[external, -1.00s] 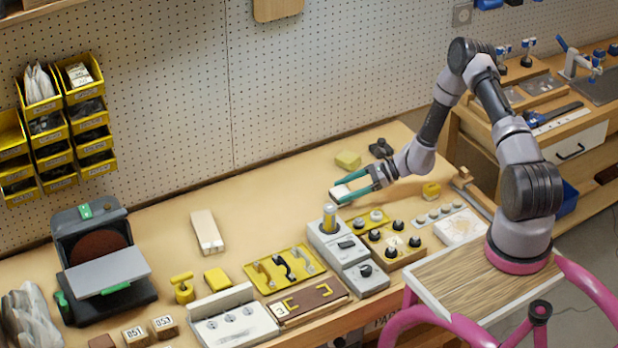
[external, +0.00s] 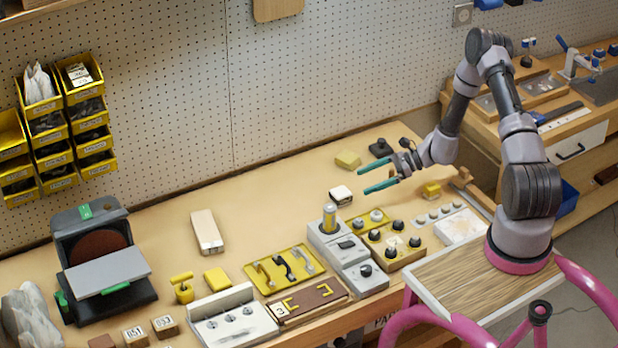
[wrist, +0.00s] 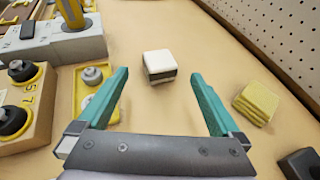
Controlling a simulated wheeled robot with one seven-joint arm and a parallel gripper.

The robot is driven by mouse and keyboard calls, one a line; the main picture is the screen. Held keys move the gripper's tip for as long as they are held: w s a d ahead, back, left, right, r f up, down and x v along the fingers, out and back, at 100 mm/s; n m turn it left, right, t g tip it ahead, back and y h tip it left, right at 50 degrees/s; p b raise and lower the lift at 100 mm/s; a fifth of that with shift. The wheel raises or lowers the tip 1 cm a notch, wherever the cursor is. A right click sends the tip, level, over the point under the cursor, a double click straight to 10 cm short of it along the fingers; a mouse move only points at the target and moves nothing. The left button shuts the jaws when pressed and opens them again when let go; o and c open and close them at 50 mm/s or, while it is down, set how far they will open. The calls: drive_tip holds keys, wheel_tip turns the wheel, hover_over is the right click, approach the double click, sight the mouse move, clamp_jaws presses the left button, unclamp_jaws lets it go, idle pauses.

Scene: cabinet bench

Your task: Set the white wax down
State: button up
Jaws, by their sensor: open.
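The white wax (external: 341,194) is a small block with a white top and a dark band around its side. It rests on the bench top, just behind the grey box with the yellow cylinder. In the wrist view the white wax (wrist: 159,64) lies ahead of the fingertips, between their lines and apart from both. My gripper (external: 378,175) is open and empty, above the bench to the right of the wax. Its two teal fingers also show spread wide in the wrist view (wrist: 160,80).
A yellow block (external: 347,159) lies behind the wax, to the right in the wrist view (wrist: 256,103). Clear bench (external: 270,205) lies to the left.

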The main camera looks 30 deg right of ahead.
drive_tip(key=v, duration=0.4)
drive_tip(key=shift+s+d, duration=0.1)
drive_tip(key=shift+d, duration=0.15)
drive_tip(key=s+a+r+n+g+h, duration=0.1)
drive_tip(key=s+r+n, duration=0.2)
drive_tip(key=r, duration=0.6)
drive_tip(key=s+a+r+n+g+h, duration=0.15)
drive_tip(key=r+n, duration=0.25)
drive_tip(key=r, duration=0.4)
drive_tip(key=s+a+r+n+g+h, duration=0.1)
drive_tip(key=s+r+n+h, duration=0.2)
drive_tip(key=r, duration=0.6)
drive_tip(key=s+d+r+n+t+h, duration=0.1)
drive_tip(key=s+r+n, duration=0.3)
drive_tip(key=s+r, duration=0.4)
drive_tip(key=s+d+r+n+t+h, duration=0.1)
drive_tip(key=s+r+n+t+h, duration=0.3)
drive_tip(key=s+r, duration=0.5)
drive_tip(key=s, duration=0.4)
drive_tip(key=shift+s+d+r+t, duration=0.2)
drive_tip(key=shift+d+r+t, duration=0.1)
drive_tip(key=shift+t, duration=0.05)
drive_tip(key=shift+w, duration=0.1)
